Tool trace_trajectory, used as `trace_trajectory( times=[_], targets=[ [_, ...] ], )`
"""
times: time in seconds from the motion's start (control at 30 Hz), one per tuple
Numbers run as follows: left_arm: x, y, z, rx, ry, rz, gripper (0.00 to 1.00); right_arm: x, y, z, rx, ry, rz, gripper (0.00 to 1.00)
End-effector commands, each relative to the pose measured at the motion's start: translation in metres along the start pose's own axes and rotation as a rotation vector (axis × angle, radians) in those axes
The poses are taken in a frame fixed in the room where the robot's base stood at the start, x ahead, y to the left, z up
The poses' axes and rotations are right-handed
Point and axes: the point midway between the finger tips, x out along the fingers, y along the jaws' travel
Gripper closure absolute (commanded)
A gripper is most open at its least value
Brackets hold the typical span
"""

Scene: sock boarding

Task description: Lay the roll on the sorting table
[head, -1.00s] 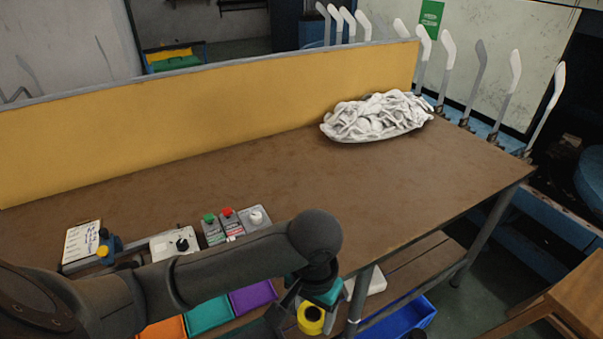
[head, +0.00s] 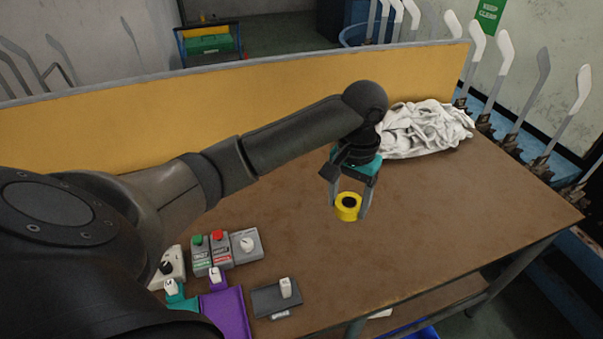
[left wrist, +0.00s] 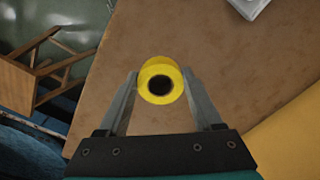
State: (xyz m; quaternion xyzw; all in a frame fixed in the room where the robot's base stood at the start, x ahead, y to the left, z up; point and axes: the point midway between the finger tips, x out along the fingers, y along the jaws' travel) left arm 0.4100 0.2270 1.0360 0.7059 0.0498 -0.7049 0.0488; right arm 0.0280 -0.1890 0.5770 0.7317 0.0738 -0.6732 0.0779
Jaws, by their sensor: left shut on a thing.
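The yellow roll (head: 347,207) has a dark round core. My left gripper (head: 350,204) is shut on it, one finger on each side, over the brown top of the sorting table (head: 290,190). In the left wrist view the roll (left wrist: 160,68) sits between the fingertips (left wrist: 160,82), its open end facing the camera, with the brown tabletop (left wrist: 220,60) behind it. I cannot tell whether the roll touches the table. My right gripper is not in view.
A heap of white cloth (head: 428,128) lies behind and right of the gripper, by the yellow back panel (head: 240,95). The tabletop around the roll is clear.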

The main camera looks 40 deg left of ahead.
Motion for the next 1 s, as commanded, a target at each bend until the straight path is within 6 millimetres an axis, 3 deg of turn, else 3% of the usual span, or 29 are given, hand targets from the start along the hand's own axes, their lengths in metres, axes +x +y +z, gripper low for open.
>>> trace_trajectory(
  times=[0.17, 0.5, 0.7, 1.0],
  targets=[
    [0.015, -0.001, 0.0, -0.003, -0.003, 0.001, 0.87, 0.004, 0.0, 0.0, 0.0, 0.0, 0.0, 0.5],
    [0.106, 0.0, 0.001, -0.001, -0.005, 0.001, 0.87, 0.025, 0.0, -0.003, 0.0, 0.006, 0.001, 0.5],
    [0.147, 0.0, 0.001, -0.001, -0.002, 0.0, 0.87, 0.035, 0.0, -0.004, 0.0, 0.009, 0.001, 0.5],
    [0.17, 0.0, 0.0, -0.001, -0.001, 0.0, 0.87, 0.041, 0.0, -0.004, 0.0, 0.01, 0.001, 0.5]
  ],
)
